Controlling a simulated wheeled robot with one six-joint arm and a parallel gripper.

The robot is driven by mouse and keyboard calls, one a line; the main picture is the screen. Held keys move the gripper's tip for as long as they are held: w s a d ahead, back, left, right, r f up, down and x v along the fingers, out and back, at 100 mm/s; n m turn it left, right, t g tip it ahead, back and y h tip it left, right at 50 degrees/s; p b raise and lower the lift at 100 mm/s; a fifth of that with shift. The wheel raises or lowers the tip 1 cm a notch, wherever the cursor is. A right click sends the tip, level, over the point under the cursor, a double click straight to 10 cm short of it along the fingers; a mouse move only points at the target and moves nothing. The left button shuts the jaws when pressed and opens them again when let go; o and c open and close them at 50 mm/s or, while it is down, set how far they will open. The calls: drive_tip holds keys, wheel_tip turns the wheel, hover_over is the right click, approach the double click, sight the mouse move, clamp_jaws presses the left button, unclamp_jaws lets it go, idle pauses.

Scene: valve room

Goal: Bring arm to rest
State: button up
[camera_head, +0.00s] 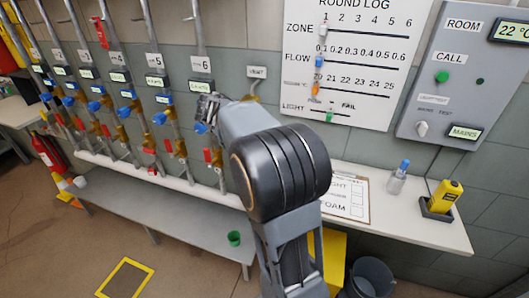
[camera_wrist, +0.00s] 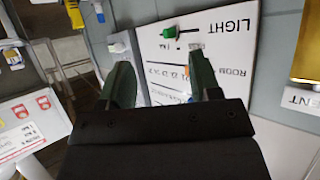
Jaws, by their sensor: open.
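My arm reaches up from the bottom middle of the head view, and my gripper (camera_head: 207,108) is at its far end, in front of the wall near the pipe labelled 6. It looks small there and is partly hidden by my own forearm. In the wrist view my gripper (camera_wrist: 163,78) shows two dark green fingers apart with nothing between them. Behind them is the white log board (camera_wrist: 222,48), seen turned, with the words LIGHT and ROOM. It hangs on the wall in the head view (camera_head: 400,60).
Vertical pipes with blue and red valve handles (camera_head: 128,93) line the wall at left. Below, a white shelf (camera_head: 400,215) carries a clipboard (camera_head: 345,197), a bottle (camera_head: 397,180) and a yellow device (camera_head: 443,197). A grey control panel (camera_head: 460,95) is at right; a dark bucket (camera_head: 370,275) stands below.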

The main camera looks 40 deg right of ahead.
drive_tip(key=s+a+f+n+t+y+p, duration=0.25)
drive_tip(key=a+f+n+y, duration=0.5)
drive_tip(key=n, duration=0.65)
drive_tip(key=s+a+r+n+t+y+p, duration=0.2)
drive_tip(key=s+a, duration=0.3)
drive_tip(key=a, duration=0.3)
drive_tip(key=s+a+r+n+t+y+p, duration=0.2)
drive_tip(key=s+a+r+n+p, duration=0.1)
drive_tip(key=a, duration=0.6)
drive_tip(key=shift+s+r+n+p, duration=0.4)
drive_tip(key=shift+s+n+p, duration=0.6)
drive_tip(key=shift+s, duration=0.25)
drive_tip(key=shift+c, duration=0.2)
